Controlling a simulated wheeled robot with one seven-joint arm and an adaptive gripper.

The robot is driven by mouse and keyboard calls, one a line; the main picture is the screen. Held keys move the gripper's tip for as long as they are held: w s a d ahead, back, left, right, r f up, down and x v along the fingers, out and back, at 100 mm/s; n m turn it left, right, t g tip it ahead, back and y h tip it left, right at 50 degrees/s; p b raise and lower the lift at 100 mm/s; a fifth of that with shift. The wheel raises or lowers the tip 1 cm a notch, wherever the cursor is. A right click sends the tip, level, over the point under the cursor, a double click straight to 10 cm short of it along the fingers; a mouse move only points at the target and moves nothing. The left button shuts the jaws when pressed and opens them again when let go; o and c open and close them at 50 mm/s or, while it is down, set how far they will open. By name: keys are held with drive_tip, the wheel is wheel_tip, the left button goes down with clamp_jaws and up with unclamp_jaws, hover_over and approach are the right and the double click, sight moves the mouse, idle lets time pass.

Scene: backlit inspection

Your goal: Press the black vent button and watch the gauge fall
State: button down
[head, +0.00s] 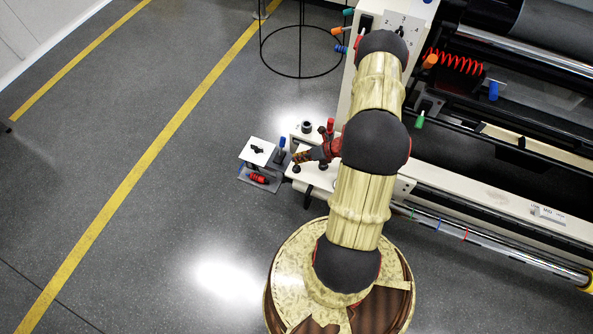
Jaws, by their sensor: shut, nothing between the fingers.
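My gripper (300,157) is reddish brown with dark tips. It reaches out to the left from under my arm and is shut and empty, over the left end of the machine's pale bench. A round black knob-like part (307,127) stands on the pale bench just above the gripper in the picture. It is too small to tell whether it is the vent button or the gauge. Another small black part (296,168) shows just below the fingertips. I cannot tell whether the fingertips touch anything. My arm hides part of the bench, and no gauge dial or needle can be read.
A white square plate (258,150) with a black part on it, a blue-topped post (282,143) and a red coil (258,178) are left of the gripper. The large machine (500,185) fills the right. A black wire stand (300,73) is behind. Floor at left is clear.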

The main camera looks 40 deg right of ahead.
sight(298, 166)
drive_tip(key=shift+f, duration=0.8)
drive_tip(key=shift+f+b, duration=0.1)
drive_tip(key=shift+b, duration=0.25)
idle(0.5)
drive_tip(key=shift+f, duration=0.3)
drive_tip(key=shift+f+b, duration=0.4)
drive_tip(key=shift+b, duration=0.05)
idle(0.6)
drive_tip(key=shift+r, duration=0.1)
drive_tip(key=shift+r+p, duration=0.6)
drive_tip(key=shift+r, duration=0.15)
drive_tip(key=shift+r+p, duration=1.95)
drive_tip(key=shift+r, duration=0.6)
